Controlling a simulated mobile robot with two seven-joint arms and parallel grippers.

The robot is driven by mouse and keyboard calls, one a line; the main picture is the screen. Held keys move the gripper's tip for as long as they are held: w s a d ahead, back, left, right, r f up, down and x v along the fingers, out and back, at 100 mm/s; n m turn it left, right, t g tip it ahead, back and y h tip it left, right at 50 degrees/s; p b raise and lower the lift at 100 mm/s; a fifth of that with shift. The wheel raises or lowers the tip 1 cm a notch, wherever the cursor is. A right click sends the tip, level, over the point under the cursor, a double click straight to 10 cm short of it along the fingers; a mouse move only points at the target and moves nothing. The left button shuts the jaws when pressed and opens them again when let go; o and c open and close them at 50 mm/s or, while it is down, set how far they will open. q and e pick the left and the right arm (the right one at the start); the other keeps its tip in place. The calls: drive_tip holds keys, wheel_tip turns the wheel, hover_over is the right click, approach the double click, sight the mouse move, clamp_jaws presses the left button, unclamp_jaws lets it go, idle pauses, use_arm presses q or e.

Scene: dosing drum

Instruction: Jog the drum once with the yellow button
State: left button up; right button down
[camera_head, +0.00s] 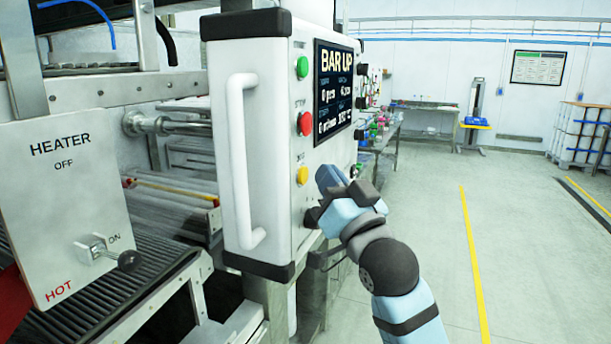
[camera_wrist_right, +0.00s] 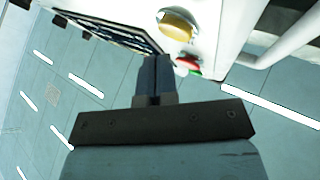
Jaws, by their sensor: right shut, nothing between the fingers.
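The yellow button (camera_head: 302,175) sits low on the white control box's front panel, below the red and green buttons. It also shows in the right wrist view (camera_wrist_right: 179,26), just beyond the fingertips. My right gripper (camera_head: 325,176) is in front of the panel, just right of the yellow button in the head view. Its fingers are together and empty, as the wrist view (camera_wrist_right: 155,62) shows. A gap shows between the fingertips and the button in both views; its depth is hard to judge. The button is uncovered. My left gripper is not in view.
The red button (camera_head: 305,124), green button (camera_head: 303,67) and the "BAR UP" display (camera_head: 333,92) share the panel. A white handle (camera_head: 241,160) is on the box's left side. A heater panel (camera_head: 68,200) with a switch stands at left. Open floor (camera_head: 440,250) lies right.

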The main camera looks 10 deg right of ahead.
drive_tip(key=shift+a, duration=0.1)
idle(0.7)
drive_tip(key=shift+w+a, duration=0.2)
drive_tip(key=shift+a, duration=0.05)
drive_tip(key=shift+w+a+p, duration=0.25)
drive_tip(key=shift+a+p, duration=0.1)
idle(0.8)
drive_tip(key=shift+d, duration=0.1)
drive_tip(key=shift+s+d, duration=0.45)
drive_tip(key=shift+d, duration=0.15)
drive_tip(key=shift+p, duration=0.3)
drive_tip(key=s+d, duration=0.1)
drive_tip(key=d, duration=0.1)
drive_tip(key=s+d+p, duration=0.1)
drive_tip(key=d, duration=0.1)
drive_tip(key=shift+s, duration=0.4)
